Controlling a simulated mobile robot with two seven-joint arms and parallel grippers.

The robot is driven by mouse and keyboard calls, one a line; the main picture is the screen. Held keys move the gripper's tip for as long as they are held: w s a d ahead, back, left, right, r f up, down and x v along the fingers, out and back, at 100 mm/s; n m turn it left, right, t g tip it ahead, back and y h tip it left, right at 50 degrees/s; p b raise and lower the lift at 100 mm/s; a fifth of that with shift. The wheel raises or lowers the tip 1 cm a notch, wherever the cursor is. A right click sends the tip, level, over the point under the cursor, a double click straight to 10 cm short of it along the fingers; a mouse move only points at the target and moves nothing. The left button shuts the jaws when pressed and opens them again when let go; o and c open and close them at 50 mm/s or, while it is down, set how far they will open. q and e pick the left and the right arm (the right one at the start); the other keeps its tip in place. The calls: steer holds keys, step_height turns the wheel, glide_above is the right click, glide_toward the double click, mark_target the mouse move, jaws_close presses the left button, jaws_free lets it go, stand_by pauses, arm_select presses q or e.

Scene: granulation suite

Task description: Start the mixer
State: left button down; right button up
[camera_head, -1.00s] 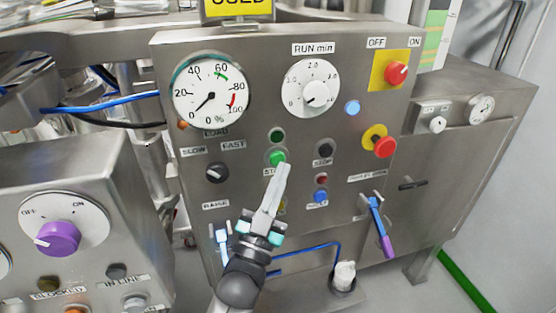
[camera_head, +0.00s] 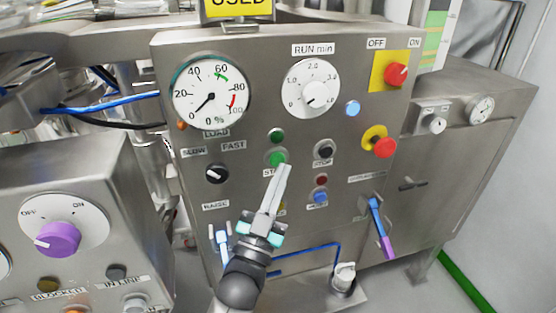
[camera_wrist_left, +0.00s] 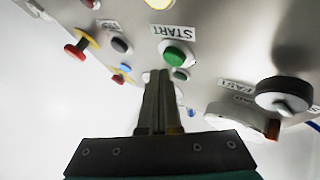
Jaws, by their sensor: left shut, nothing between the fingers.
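The mixer's control panel (camera_head: 255,120) faces me. The green START button (camera_head: 277,158) is low in its middle, under a dark green lamp (camera_head: 277,135). My left gripper (camera_head: 285,168) comes from below, shut and empty, its tips just below and beside the button in the head view. In the left wrist view, the shut fingertips (camera_wrist_left: 160,75) point toward the green button (camera_wrist_left: 175,57), close to it. I cannot tell whether they touch it. The black STOP button (camera_head: 323,150) is to the right. My right gripper is not in view.
A load gauge (camera_head: 211,90), a run timer dial (camera_head: 311,87) and a SLOW/FAST knob (camera_head: 217,173) surround the button. A red rotary switch (camera_head: 396,74) and a red mushroom button (camera_head: 384,147) are on the right. A blue-and-purple lever (camera_head: 379,225) hangs at lower right.

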arm_select(q)
steer(key=shift+w, duration=0.15)
stand_by(0.7)
steer(key=shift+w+a, duration=0.15)
steer(key=shift+w, duration=0.1)
steer(key=shift+w+a, duration=0.1)
steer(key=shift+w, duration=0.35)
stand_by(0.6)
steer(key=shift+s, duration=0.1)
steer(key=shift+s+d, duration=0.25)
steer(key=shift+s, duration=0.5)
steer(key=s, duration=0.1)
steer(key=s+d+p, duration=0.1)
steer(key=s, duration=0.1)
steer(key=s+p, duration=0.1)
steer(key=shift+s+d, duration=0.3)
steer(key=shift+s, duration=0.1)
